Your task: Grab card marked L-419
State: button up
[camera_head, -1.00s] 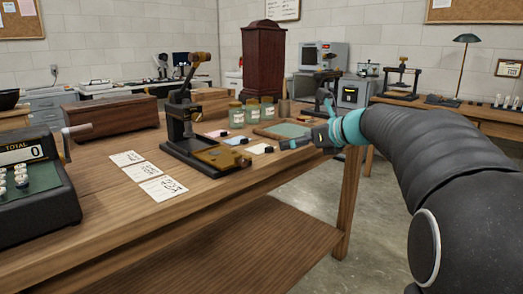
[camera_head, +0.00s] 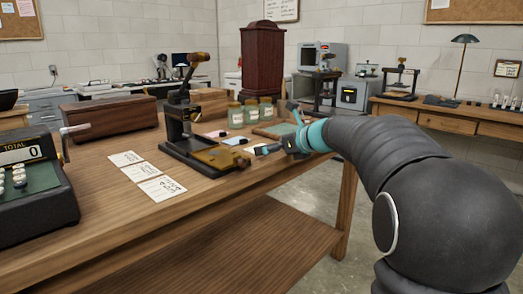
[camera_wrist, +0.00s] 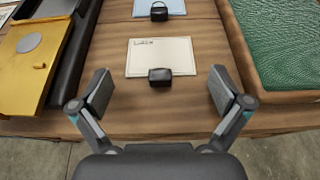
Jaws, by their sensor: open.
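My gripper (camera_wrist: 161,90) is open, with one finger on each side of a cream card (camera_wrist: 158,56) in the wrist view. A small black block (camera_wrist: 159,76) sits at the card's near edge, between the fingers and slightly beyond them. Small handwriting is on the card's upper left; it seems to start with L, but I cannot read the rest. A blue card (camera_wrist: 158,8) with its own black block (camera_wrist: 159,13) lies farther back. In the head view my gripper (camera_head: 268,149) is at the table's right edge, hiding most of the cream card.
A black press with a brass plate (camera_wrist: 38,48) stands close on the left. A wood-framed green mat (camera_wrist: 282,40) lies close on the right. Paper sheets (camera_head: 162,188) and a cash register (camera_head: 32,190) are farther left; glass jars (camera_head: 235,115) stand behind.

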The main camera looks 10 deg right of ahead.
jog(key=c, duration=1.7)
jog(key=shift+r, duration=0.1)
jog(key=shift+c, duration=0.2)
